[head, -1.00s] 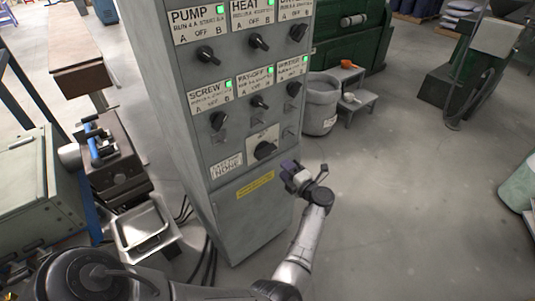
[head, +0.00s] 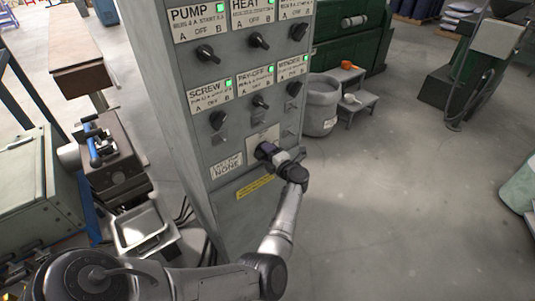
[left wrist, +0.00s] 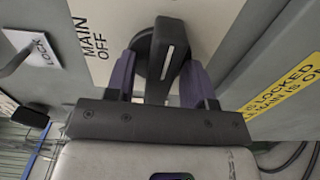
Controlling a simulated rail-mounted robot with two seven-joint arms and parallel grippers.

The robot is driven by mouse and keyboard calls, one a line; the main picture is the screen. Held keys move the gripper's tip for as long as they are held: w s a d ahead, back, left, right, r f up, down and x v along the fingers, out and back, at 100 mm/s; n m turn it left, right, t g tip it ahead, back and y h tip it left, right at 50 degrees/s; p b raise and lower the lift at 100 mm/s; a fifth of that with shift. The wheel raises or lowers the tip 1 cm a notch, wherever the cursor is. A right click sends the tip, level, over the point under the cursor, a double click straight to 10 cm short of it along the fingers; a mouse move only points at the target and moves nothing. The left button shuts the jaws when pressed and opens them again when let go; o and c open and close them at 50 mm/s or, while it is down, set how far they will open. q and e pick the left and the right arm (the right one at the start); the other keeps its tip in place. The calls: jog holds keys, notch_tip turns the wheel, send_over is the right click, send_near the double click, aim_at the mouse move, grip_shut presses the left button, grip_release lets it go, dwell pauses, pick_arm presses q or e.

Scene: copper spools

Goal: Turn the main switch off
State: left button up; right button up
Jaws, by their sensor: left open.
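The main switch is a black rotary knob (left wrist: 167,48) with a white line on its handle, on a pale plate (head: 264,135) low on the grey control cabinet. The words MAIN and OFF show beside it in the left wrist view. My left gripper (head: 266,152) is at the switch. In the left wrist view its two purple fingers (left wrist: 160,72) stand open on either side of the handle; I cannot tell whether they touch it. In the head view the gripper hides most of the knob. My right gripper is not in view.
Several other black knobs, such as PUMP (head: 207,53) and SCREW (head: 218,119), sit above on the cabinet with green lamps lit. A yellow label (head: 254,187) is below. A grey bin (head: 320,104) and small step (head: 360,103) stand behind right. Floor to the right is clear.

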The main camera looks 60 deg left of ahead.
pick_arm(q)
jog(key=shift+c, duration=0.4)
grip_shut()
jog(key=shift+f+n+b, duration=0.2)
jog(key=shift+n+b, duration=1)
jog(key=n+b, duration=1.2)
jog(key=b, duration=0.1)
jog(key=shift+n, duration=0.3)
jog(key=shift+r+n+b, duration=0.25)
jog(key=shift+n+b, duration=1.35)
jog(key=shift+b, duration=0.35)
